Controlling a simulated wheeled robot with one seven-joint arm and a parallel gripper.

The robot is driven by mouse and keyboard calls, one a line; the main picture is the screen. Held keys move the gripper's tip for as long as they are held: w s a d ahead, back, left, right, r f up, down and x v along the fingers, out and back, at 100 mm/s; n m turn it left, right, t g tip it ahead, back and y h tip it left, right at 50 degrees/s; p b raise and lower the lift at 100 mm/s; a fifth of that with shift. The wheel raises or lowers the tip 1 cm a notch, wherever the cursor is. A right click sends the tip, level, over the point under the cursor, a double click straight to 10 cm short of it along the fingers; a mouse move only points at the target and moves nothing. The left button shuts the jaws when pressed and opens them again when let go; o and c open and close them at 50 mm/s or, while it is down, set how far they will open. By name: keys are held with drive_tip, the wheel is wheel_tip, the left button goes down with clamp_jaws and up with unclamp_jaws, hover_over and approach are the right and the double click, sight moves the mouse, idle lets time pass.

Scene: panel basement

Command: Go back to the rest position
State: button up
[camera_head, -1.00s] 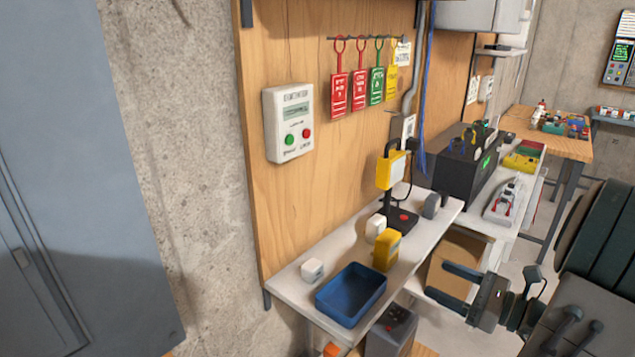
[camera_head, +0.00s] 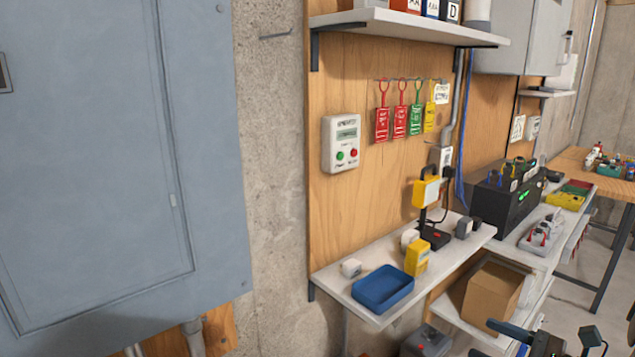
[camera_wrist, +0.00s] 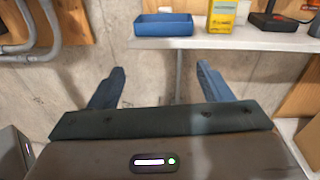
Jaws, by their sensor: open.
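My gripper (camera_wrist: 158,88) is open in the wrist view, its two fingers spread wide with nothing between them. It points at the concrete wall under the shelf. In the head view only a dark part of my arm shows at the bottom right edge. The white shelf (camera_head: 345,294) carries a blue tray (camera_head: 383,290), a yellow device (camera_head: 417,256), white blocks and a dark stand with a yellow box (camera_head: 426,191). The blue tray also shows at the top of the wrist view (camera_wrist: 163,28).
A large grey cabinet (camera_head: 100,150) fills the left of the head view. A cardboard box (camera_head: 490,292) stands on a lower shelf at the right. A black unit (camera_head: 503,205) and a wooden table (camera_head: 580,165) lie beyond. Grey pipes (camera_wrist: 45,40) run on the wall.

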drive_tip(key=s+a+n+g+h, duration=0.4)
drive_tip(key=a+n+h, duration=0.2)
drive_tip(key=a+n, duration=0.3)
drive_tip(key=s+a+n+g+h, duration=0.5)
drive_tip(key=a+n, duration=0.4)
drive_tip(key=n, duration=0.8)
drive_tip(key=shift+a+f+n+g+h, duration=0.2)
drive_tip(key=shift+f+n+g+h, duration=0.1)
drive_tip(key=shift+f+n+h, duration=0.1)
